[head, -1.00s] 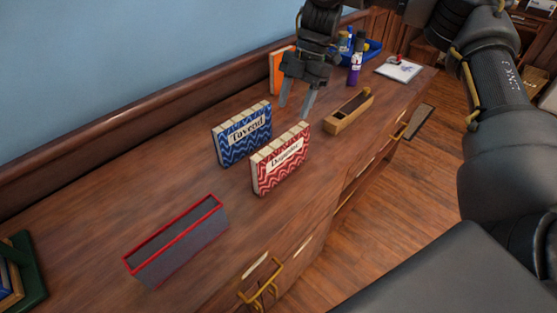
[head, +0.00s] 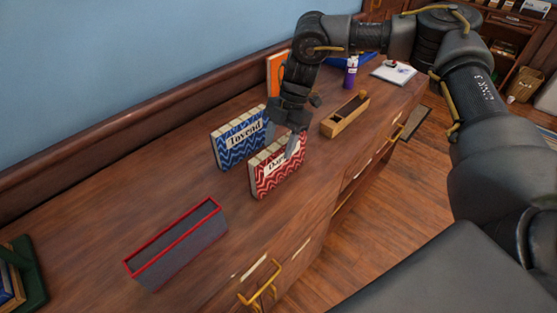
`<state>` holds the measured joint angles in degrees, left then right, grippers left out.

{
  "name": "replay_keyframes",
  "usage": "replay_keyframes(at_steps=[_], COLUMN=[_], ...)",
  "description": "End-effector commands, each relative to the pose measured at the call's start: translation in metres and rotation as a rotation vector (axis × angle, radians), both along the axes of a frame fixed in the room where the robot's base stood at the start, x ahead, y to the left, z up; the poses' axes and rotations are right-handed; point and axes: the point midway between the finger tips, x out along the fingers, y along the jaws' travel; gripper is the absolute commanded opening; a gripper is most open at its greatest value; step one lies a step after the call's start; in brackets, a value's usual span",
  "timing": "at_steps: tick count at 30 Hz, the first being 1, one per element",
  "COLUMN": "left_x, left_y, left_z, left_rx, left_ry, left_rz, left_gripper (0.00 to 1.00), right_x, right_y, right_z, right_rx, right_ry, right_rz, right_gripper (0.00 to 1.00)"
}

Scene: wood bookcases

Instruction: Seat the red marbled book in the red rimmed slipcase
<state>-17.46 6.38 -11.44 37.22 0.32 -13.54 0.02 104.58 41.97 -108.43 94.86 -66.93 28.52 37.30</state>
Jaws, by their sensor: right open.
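The red marbled book (head: 268,180) stands upright on the wooden counter, with a white label on its near face. The red rimmed slipcase (head: 190,250) stands to the left and nearer, grey-sided, its open top edged in red and its inside empty. My right gripper (head: 281,143) is open, pointing down at the top of the red book. One finger shows in front of the label and the other on the far side, toward the blue book. I cannot tell whether the fingers touch the book. My left gripper is not in view.
A blue marbled book (head: 238,141) stands close behind the red one. A green bookend (head: 27,270) is at left. Counter between slipcase and books is clear.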

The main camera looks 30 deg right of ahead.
Motion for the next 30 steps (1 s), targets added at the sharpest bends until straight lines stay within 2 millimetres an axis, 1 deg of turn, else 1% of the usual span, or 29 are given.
replay_keyframes(at_steps=[3,9,11,21,22,30], left_x=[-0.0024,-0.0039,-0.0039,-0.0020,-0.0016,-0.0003], left_y=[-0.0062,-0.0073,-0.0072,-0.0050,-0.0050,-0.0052], left_z=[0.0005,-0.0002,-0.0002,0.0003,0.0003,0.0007], left_rx=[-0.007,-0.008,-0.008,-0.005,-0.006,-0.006], left_ry=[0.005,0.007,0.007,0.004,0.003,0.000], left_rz=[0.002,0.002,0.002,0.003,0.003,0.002], left_gripper=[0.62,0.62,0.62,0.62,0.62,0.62], right_x=[-0.0013,-0.0011,-0.0011,-0.0011,-0.0011,-0.0007], right_y=[0.0022,0.0023,0.0024,0.0023,0.0023,0.0026], right_z=[-0.0063,-0.0070,-0.0068,-0.0065,-0.0065,-0.0054], right_rx=[0.000,0.000,0.000,0.000,0.000,0.002], right_ry=[0.002,0.001,0.001,0.000,0.000,-0.001], right_rz=[-0.001,-0.002,-0.002,-0.001,-0.001,-0.001], right_gripper=[0.53,0.53,0.46,0.02,0.00,0.00])
